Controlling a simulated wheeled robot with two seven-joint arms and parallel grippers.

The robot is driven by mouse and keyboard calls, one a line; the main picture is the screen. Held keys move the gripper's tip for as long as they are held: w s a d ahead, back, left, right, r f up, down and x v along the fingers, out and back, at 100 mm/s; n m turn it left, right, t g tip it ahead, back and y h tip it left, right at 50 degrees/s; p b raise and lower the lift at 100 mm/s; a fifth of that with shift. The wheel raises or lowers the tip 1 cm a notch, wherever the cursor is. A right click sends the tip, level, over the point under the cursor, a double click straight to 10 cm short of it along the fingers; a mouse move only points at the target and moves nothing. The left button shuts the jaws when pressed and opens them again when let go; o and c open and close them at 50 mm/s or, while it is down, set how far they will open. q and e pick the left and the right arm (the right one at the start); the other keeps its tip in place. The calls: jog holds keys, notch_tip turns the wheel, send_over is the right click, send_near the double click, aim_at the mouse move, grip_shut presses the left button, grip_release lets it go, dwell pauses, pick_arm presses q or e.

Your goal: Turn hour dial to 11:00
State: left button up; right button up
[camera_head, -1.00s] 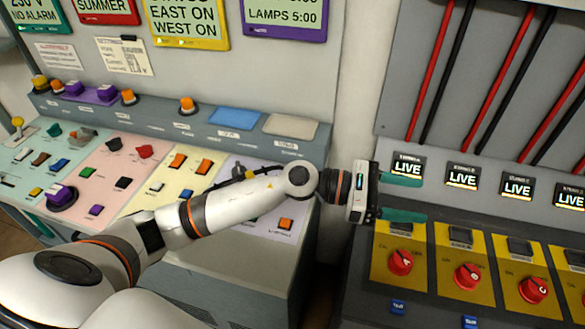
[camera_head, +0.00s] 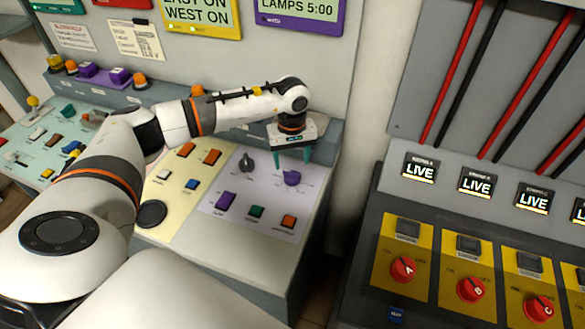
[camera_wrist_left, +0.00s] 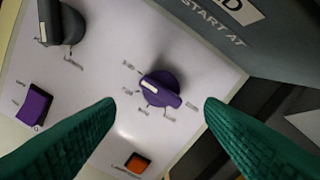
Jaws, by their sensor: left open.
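The purple dial (camera_head: 291,179) sits on the pale lilac section of the sloped console. A purple-framed display (camera_head: 296,12) reads LAMPS 5:00. My right gripper is not in view.
A dark grey knob (camera_head: 247,163) sits left of the dial. A purple switch (camera_head: 225,201), a green button (camera_head: 256,212) and an orange button (camera_head: 289,221) lie below. A panel with red knobs (camera_head: 403,269) stands to the right, across a gap.

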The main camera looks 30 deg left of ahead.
aim_at(292, 173)
pick_arm(q)
notch_tip(292, 173, down, 4)
jog(key=shift+f+p, duration=0.25)
jog(key=shift+p, duration=0.35)
jog(key=shift+f, duration=0.85)
jog(key=shift+c, duration=0.3)
jog(key=c, duration=0.9)
